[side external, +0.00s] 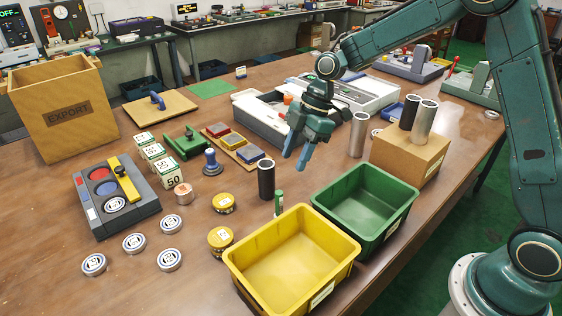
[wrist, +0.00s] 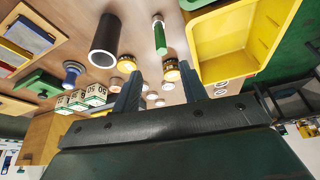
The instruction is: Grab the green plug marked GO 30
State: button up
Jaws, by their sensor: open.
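A slim green plug (side external: 279,203) stands on the wooden table, between the black cylinder and the yellow bin. In the wrist view the green plug (wrist: 160,38) has a pale end, and it lies just beyond the gap between my fingertips. Any marking on it is too small to read. My gripper (side external: 295,160) is open and empty, pointing down above the table, higher than the plug and apart from it. In the wrist view both fingers of my gripper (wrist: 161,77) show with nothing between them.
A black cylinder (side external: 266,180) stands close behind the plug. The yellow bin (side external: 235,277) is close on its right, with the green bin (side external: 400,214) beyond. Yellow-banded round parts (side external: 221,239) lie to the left. A cardboard box (side external: 407,164) carries metal cylinders.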

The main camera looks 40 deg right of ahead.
aim_at(281, 191)
jog(key=shift+f, duration=0.1)
jog(key=shift+x, duration=4.25)
jog(key=shift+f, duration=0.15)
jog(key=shift+x, duration=2.45)
jog(key=shift+s+a, duration=0.1)
jog(key=shift+c, duration=0.2)
grip_shut()
